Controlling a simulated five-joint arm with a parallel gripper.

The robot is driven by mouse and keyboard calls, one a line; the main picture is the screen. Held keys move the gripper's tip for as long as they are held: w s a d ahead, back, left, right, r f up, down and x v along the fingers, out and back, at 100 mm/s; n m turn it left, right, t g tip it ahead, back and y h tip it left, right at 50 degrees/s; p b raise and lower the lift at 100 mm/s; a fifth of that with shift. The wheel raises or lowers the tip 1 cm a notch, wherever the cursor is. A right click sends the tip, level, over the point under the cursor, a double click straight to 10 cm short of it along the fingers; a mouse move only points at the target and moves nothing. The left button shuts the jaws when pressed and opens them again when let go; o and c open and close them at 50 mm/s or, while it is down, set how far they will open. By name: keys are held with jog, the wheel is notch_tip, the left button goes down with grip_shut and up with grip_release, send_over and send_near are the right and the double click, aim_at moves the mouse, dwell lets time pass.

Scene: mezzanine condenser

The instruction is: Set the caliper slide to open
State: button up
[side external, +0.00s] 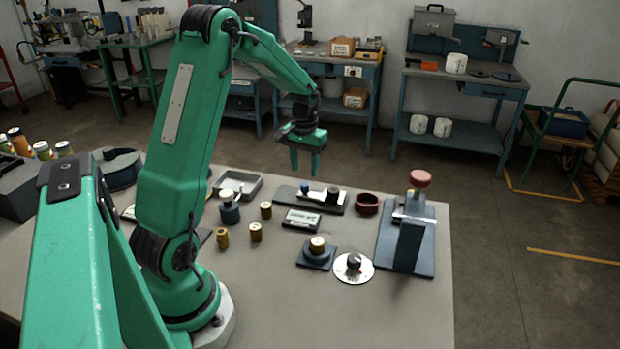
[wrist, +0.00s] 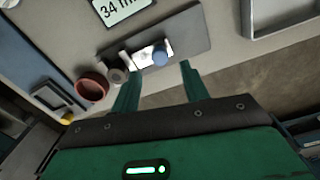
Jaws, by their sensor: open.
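The caliper slide appears to be the dark flat plate (side external: 285,195) behind the middle of the table's objects. It carries a small blue knob (side external: 305,188) and a dark round knob (side external: 333,195). In the wrist view the plate (wrist: 190,32) shows the blue knob (wrist: 160,56) beside a bright white patch, with the dark round knob (wrist: 117,75) to the left. My gripper (side external: 304,165) is open and empty, above the plate and apart from it. In the wrist view the blue knob lies between the fingertips (wrist: 160,70).
A label plate (side external: 302,219), reading "34" in the wrist view (wrist: 122,8), lies in front of the slide. A red-brown ring (side external: 367,204) and a stand with a pink knob (side external: 420,179) are to the right. A grey tray (side external: 252,181) and several brass cylinders (side external: 266,210) are left.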

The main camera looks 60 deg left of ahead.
aim_at(305, 184)
jog(key=shift+f, duration=2.6)
jog(key=shift+c, duration=0.5)
